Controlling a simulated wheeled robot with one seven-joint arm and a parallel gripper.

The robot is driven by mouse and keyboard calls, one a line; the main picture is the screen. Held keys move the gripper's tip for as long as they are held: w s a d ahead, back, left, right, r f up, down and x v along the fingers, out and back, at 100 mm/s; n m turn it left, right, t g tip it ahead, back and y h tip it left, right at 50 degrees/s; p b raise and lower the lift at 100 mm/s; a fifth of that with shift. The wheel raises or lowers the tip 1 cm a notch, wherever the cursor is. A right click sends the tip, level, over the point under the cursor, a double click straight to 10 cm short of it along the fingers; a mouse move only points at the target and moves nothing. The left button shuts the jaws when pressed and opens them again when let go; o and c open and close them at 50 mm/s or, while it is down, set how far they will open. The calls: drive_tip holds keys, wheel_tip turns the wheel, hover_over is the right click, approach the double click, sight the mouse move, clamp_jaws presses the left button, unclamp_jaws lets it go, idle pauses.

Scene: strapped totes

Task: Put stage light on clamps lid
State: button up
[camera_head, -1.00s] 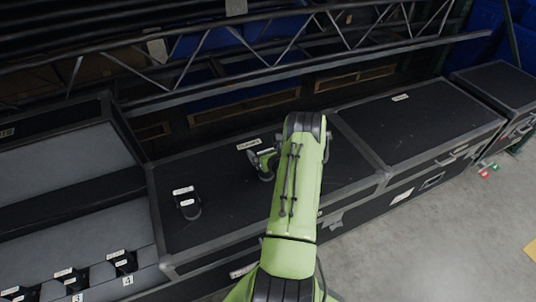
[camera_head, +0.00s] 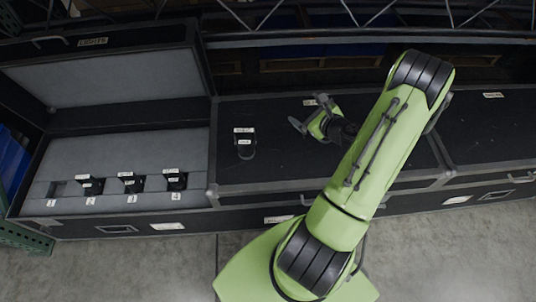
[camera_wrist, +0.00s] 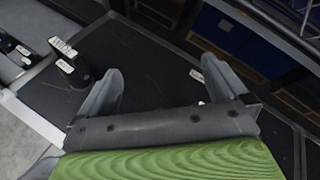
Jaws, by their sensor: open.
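A small dark stage light (camera_head: 245,148) with white labels stands on the black closed lid (camera_head: 270,170) of the middle case. It also shows at the upper left of the wrist view (camera_wrist: 72,70). My gripper (camera_head: 308,115) is above the same lid, right of the light and apart from it. In the wrist view my gripper (camera_wrist: 160,75) has its fingers spread with nothing between them. A white label near the lid's far edge is partly covered by my gripper, and I cannot read it.
An open case (camera_head: 130,225) marked LIGHTS stands at left. Several dark lights sit in its numbered slots; slot 1 (camera_head: 58,188) looks empty. Another closed case (camera_head: 490,135) is at right. A metal truss (camera_head: 350,38) runs behind. The lid right of the light is mostly clear.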

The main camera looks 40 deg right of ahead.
drive_tip(key=a+r+n+g+y, duration=0.3)
drive_tip(key=a+r+n, duration=0.2)
drive_tip(key=a+n, duration=0.55)
drive_tip(key=a+r+n+g+y, duration=0.25)
drive_tip(key=a+r+n, duration=0.35)
drive_tip(key=a+n, duration=0.5)
drive_tip(key=s+a+r+n+h, duration=0.1)
drive_tip(key=s+a+r+n, duration=0.1)
drive_tip(key=s, duration=0.3)
drive_tip(key=s+a+r+n+g+h, duration=0.1)
drive_tip(key=s+a+r+n, duration=0.1)
drive_tip(key=s+n, duration=0.3)
drive_tip(key=s+a+r+n+g+h, duration=0.1)
drive_tip(key=s+a+r+n, duration=0.1)
drive_tip(key=s+r+n, duration=0.2)
drive_tip(key=shift+s+a+h, duration=0.35)
drive_tip(key=shift+s+a, duration=0.05)
drive_tip(key=shift+s, duration=0.85)
